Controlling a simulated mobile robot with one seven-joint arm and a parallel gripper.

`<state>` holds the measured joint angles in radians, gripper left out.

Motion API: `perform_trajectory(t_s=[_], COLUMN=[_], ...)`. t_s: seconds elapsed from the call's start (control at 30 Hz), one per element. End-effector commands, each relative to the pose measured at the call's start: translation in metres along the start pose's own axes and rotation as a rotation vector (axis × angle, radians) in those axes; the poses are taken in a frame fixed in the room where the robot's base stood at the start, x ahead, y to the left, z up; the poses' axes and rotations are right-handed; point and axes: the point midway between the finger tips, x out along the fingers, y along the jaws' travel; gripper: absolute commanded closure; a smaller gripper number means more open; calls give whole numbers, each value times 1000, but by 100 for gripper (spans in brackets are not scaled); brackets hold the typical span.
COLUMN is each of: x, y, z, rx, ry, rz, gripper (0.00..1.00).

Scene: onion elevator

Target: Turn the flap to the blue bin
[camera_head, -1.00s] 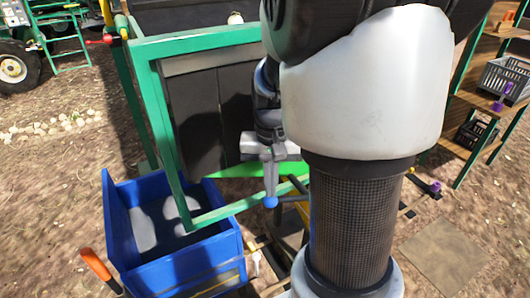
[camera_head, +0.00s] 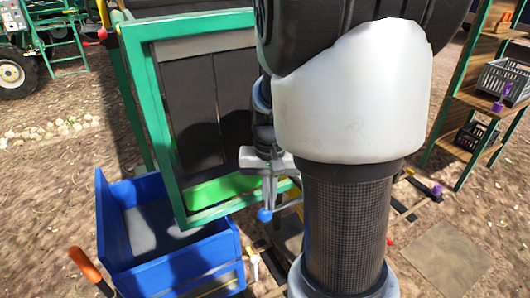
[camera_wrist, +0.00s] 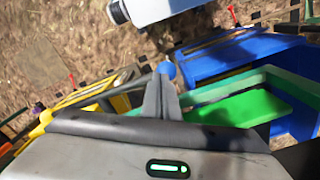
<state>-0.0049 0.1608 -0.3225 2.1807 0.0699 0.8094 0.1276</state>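The green flap (camera_head: 222,188) lies tilted at the bottom of the green-framed dark chute (camera_head: 195,95). It also shows in the wrist view (camera_wrist: 240,108), beside the blue bin (camera_wrist: 245,52). In the head view the blue bin (camera_head: 118,222) stands open below and left of the chute. A blue ball knob (camera_head: 264,215) sits at my gripper's tips. My gripper (camera_head: 267,203) points down with its fingers together; in the wrist view (camera_wrist: 165,80) they meet at the knob, which they seem to grip. My arm hides part of the chute's right side.
A yellow bin (camera_wrist: 108,104) shows left of my fingers in the wrist view. An orange handle (camera_head: 86,265) stands by the blue bin. A wooden shelf with grey crates (camera_head: 500,80) is at the right. The ground at lower right is open, with a flat slab (camera_head: 445,260).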

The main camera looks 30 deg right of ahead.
Motion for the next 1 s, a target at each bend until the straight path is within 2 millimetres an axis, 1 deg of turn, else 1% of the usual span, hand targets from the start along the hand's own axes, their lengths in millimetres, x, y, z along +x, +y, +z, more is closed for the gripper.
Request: perform_trajectory(t_s=[0.03,0.67,0.7,1.0], x=[6,44,40,39], y=[1,0,0,0], z=[0,0,0,0], rx=[1,0,0,0], ry=[0,-1,0,0], rz=[1,0,0,0], gripper=[100,100,100,100])
